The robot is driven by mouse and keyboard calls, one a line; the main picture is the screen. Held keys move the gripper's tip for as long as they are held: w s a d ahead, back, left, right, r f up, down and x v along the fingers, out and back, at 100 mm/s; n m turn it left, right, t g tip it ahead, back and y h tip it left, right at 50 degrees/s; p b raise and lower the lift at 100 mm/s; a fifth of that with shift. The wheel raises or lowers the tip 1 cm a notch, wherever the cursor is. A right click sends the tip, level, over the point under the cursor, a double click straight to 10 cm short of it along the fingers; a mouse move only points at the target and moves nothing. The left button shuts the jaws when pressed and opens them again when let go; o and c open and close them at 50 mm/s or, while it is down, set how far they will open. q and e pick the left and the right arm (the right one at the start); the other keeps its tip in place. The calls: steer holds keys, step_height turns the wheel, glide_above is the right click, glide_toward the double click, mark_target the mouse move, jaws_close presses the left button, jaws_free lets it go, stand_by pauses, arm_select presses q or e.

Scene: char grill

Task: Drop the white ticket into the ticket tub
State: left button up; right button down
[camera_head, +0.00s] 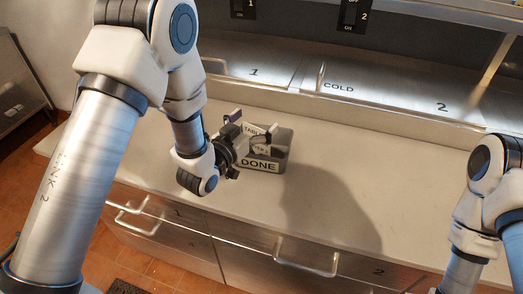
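The ticket tub (284,157) is a small grey open box on the counter, with a white label reading DONE on its front. A white ticket (256,129) with printing that starts "TABL" shows at the tub's back part. A second white printed piece shows lower, just behind the front wall, partly covered by the gripper. My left gripper (253,124) is over the left side of the tub, with its fingers spread apart. I see nothing clearly pinched between them. My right gripper is out of view; only its arm shows at the right edge.
The pale counter (350,180) is clear to the right of the tub. Behind it are metal lids marked 1 and COLD 2 (400,95) with bar handles. Drawers with bar handles (307,262) line the counter's front.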

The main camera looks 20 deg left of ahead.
arm_select(q)
steer(key=shift+s, duration=0.1)
steer(key=v, duration=0.7)
steer(key=shift+s+a, duration=0.1)
steer(key=shift+s, duration=0.05)
steer(key=shift+f, duration=0.1)
stand_by(1.0)
